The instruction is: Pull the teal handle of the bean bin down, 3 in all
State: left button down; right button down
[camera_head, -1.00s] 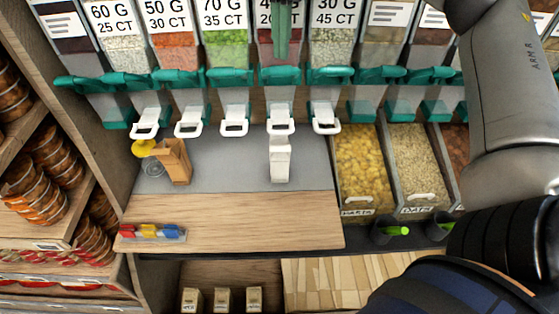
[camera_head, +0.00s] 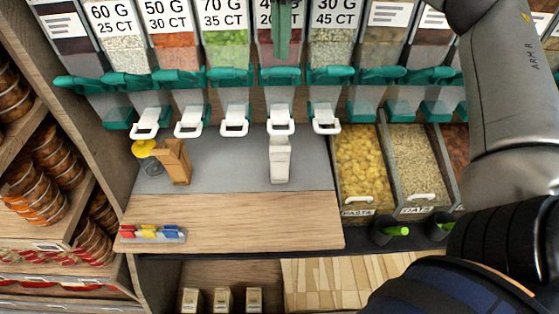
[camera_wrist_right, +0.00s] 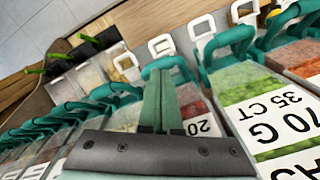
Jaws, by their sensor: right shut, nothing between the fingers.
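The bin behind my right gripper has dark red contents (camera_head: 278,52) that look like beans. Its label is partly hidden by the fingers, with "20" readable in the wrist view. Its teal handle (camera_head: 279,76) runs across its lower front, and the handle also shows just beyond the fingertips in the wrist view (camera_wrist_right: 166,66). My right gripper (camera_head: 281,52) is shut and empty, pointing down in front of this bin, above the handle in the head view. I cannot tell whether it touches the handle. A white carton (camera_head: 280,160) stands under the bin's white spout. My left gripper is not in view.
Neighbouring bins have similar teal handles close on both sides (camera_head: 232,77) (camera_head: 330,75). A brown carton (camera_head: 174,162) and a yellow-lidded jar (camera_head: 144,149) stand on the grey counter (camera_head: 225,170). Pasta (camera_head: 362,165) and grain trays are at right. The wooden front board is mostly clear.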

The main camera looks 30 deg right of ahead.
jog(key=shift+f, duration=0.1)
dwell(0.5)
jog(key=shift+f+b, duration=0.65)
jog(key=shift+f, duration=0.4)
jog(key=shift+r, duration=0.15)
jog(key=f+b, duration=0.2)
jog(key=f, duration=0.1)
jog(key=s+f+b, duration=0.1)
jog(key=shift+a+f, duration=0.25)
jog(key=shift+f, duration=0.1)
jog(key=shift+r, duration=0.1)
jog(key=r+p, duration=0.4)
jog(key=w+r+p, duration=0.1)
jog(key=r+p, duration=0.1)
jog(key=p, duration=0.1)
jog(key=shift+d+r, duration=0.25)
jog(key=shift+r, duration=0.05)
jog(key=shift+f, duration=0.1)
dwell(0.4)
